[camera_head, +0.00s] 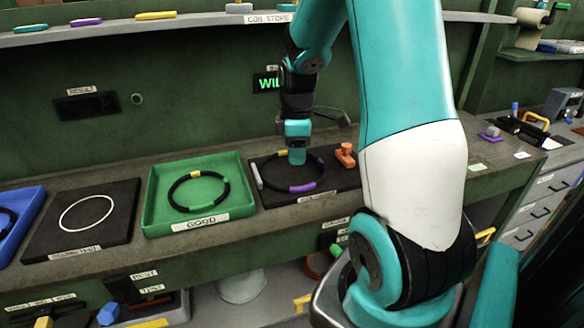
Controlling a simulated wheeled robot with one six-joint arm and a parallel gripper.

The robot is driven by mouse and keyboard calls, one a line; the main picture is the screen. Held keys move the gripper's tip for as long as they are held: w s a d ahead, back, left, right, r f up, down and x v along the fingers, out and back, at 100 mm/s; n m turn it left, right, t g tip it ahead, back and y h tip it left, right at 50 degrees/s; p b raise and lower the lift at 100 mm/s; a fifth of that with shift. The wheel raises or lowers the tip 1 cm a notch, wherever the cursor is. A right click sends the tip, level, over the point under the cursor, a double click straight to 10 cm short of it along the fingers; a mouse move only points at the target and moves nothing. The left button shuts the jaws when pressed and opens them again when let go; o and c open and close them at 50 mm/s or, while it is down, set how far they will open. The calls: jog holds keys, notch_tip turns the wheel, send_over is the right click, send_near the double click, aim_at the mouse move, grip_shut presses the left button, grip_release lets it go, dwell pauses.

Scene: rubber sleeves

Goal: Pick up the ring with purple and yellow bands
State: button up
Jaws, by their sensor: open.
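The black ring with purple and yellow bands (303,188) lies on a dark mat (343,180) on the workbench. Its purple band is at the near side and its yellow band at the far side, partly behind my gripper. My gripper (297,160) is open and points down over the ring's far part. I cannot tell whether the fingers touch the ring or stay above it.
A grey block (256,176) stands at the mat's left and an orange fixture (346,155) at its right. The green tray (152,205) marked GOOD holds another black ring (174,198). Further left are a mat (122,226) with a white circle and a blue tray (32,222).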

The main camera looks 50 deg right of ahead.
send_over(295, 188)
jog(key=f, duration=0.4)
jog(key=shift+d+f+p, duration=0.2)
jog(key=shift+f+p, duration=0.1)
jog(key=shift+f, duration=0.1)
jog(key=shift+a+f+p, duration=0.2)
jog(key=shift+f+p, duration=0.7)
jog(key=shift+f, duration=1.75)
grip_shut()
